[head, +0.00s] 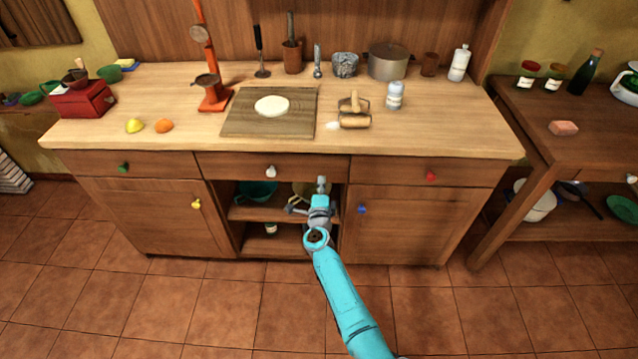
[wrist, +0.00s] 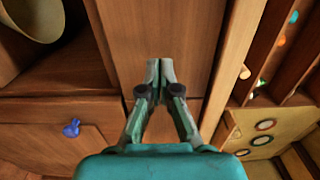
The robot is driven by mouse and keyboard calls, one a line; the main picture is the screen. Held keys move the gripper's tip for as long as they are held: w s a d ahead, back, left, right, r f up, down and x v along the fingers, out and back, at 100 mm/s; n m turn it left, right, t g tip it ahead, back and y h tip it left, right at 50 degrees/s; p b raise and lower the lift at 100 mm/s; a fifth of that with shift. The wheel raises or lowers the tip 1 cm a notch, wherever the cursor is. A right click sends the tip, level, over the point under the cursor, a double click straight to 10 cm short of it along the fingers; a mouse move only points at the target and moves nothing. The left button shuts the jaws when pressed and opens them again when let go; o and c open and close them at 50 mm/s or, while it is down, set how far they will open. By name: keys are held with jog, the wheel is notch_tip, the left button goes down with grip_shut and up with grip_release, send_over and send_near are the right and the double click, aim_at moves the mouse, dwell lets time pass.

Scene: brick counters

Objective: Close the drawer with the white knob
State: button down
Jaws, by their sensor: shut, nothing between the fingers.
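The drawer with the white knob (head: 230,166) is the middle one under the counter top. Its white knob (head: 271,171) faces me, and its front looks about level with the neighbouring drawers; I cannot tell whether a small gap remains. A pale knob (wrist: 245,72) on a wooden strip shows in the wrist view. My gripper (head: 321,182) is by the drawer's lower right part, to the right of the knob. In the wrist view my gripper (wrist: 160,64) has its fingertips together and empty, before a wooden panel; contact is unclear.
Below the drawer is an open shelf (head: 250,212) with bowls. The blue-knobbed door (head: 400,222) is right of my gripper; its blue knob (wrist: 71,128) shows in the wrist view. Green-knobbed (head: 123,167) and red-knobbed (head: 431,175) drawers flank the middle one. Floor in front is clear.

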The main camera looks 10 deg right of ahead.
jog(key=v, duration=1)
jog(key=s+d+f+n+y, duration=0.15)
jog(key=s+n, duration=0.35)
jog(key=s, duration=1.1)
jog(key=s+d+n+y, duration=0.1)
jog(key=s+d+n, duration=0.35)
jog(key=s, duration=1.05)
jog(key=s+a+r+n+g+y, duration=0.1)
jog(key=s+r+n, duration=0.5)
jog(key=s, duration=0.6)
jog(key=s+a+r+n+g+y, duration=0.1)
jog(key=s+r+n, duration=0.4)
jog(key=s, duration=0.8)
notch_tip(320, 180, up, 2)
jog(key=shift+a+r+n+g, duration=0.25)
jog(key=shift+a+n+g, duration=0.05)
jog(key=shift+a+n, duration=0.05)
